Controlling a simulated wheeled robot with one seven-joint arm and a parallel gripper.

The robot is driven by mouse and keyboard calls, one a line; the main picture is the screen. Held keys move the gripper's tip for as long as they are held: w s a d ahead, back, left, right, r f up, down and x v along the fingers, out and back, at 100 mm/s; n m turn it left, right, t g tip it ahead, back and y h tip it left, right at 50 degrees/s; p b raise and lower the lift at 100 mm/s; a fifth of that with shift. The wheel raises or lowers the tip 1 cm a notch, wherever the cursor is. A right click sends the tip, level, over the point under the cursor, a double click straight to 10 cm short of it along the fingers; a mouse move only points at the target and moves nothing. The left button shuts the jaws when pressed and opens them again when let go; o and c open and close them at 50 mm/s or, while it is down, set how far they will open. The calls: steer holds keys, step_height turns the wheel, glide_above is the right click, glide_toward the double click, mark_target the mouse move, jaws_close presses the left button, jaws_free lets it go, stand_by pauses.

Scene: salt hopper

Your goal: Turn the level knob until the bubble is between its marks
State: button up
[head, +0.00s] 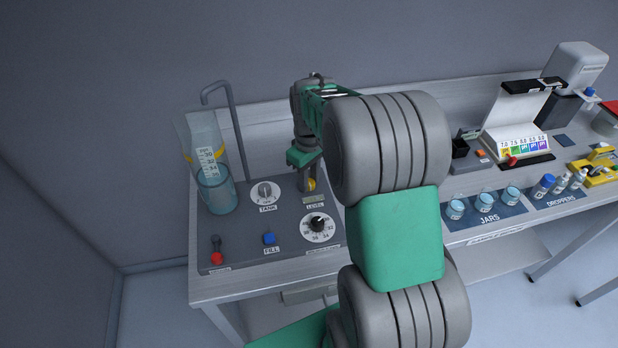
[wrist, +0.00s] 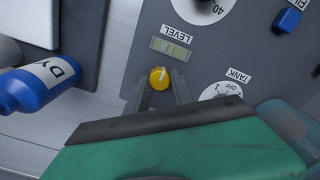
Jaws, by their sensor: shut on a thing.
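The level knob (wrist: 159,78) is a small yellow knob with a pale pointer line, on the grey panel. It also shows in the head view (head: 311,184), below my arm's end. My gripper (wrist: 160,86) is shut on the knob, with one grey finger on each side of it. In the head view my gripper (head: 309,180) points down at the panel. The level vial (wrist: 171,47) is a pale greenish window beside the LEVEL label. The bubble and its marks are too small to make out clearly.
The TANK dial (head: 265,193) and a clear cylinder (head: 216,190) stand left of the knob. A larger black dial (head: 317,224), a blue FILL button (head: 269,239) and a red-tipped lever (head: 217,257) sit nearer the front. A blue bottle (wrist: 38,86) lies close by in the wrist view.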

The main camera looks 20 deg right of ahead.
jaws_close()
steer(key=m, duration=0.2)
steer(key=shift+m+b, duration=0.3)
steer(key=o, duration=0.8)
jaws_free()
steer(key=shift+r, duration=0.15)
